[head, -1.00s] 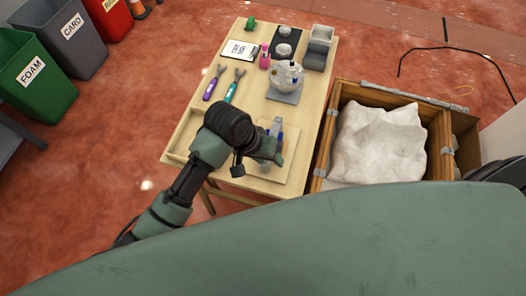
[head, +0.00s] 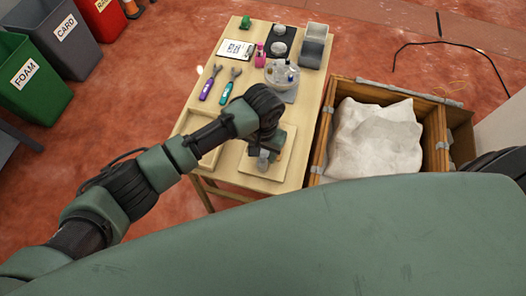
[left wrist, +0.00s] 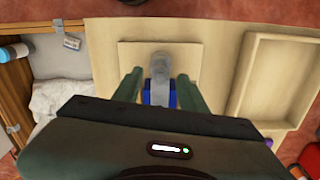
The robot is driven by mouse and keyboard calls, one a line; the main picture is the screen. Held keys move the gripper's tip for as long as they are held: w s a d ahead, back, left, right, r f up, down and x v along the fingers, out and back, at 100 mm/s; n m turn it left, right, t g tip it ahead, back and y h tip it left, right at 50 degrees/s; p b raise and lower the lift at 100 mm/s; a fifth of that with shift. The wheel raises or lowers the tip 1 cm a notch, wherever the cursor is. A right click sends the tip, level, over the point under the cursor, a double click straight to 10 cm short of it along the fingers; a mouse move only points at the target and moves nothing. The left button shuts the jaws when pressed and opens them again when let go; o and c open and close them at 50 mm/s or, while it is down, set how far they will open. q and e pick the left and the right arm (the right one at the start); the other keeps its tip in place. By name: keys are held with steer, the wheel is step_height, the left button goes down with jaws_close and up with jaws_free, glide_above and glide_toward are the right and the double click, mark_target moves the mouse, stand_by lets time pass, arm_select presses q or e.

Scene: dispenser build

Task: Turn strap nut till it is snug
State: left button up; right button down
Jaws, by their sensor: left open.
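A grey, round-ended part (left wrist: 160,66) with blue pieces (left wrist: 158,96) below it stands on a pale square board (left wrist: 205,55). My left gripper (left wrist: 160,77) is open, one finger on either side of this part, with gaps visible. In the head view, my left gripper (head: 270,152) is over the board (head: 250,163), and the grey part (head: 263,160) shows just beside it. I cannot pick out the strap nut; it is too small or hidden by the gripper. My right gripper is not in view.
A clear bowl of small parts (head: 281,72) stands farther back on the table (head: 231,117). Purple (head: 211,82) and teal (head: 230,86) wrenches lie left of it. An empty shallow tray (head: 190,128) is left of the board. A wooden crate (head: 324,145) adjoins the right side.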

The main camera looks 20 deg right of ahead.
arm_select(q)
steer(key=shift+f, duration=0.5)
jaws_close()
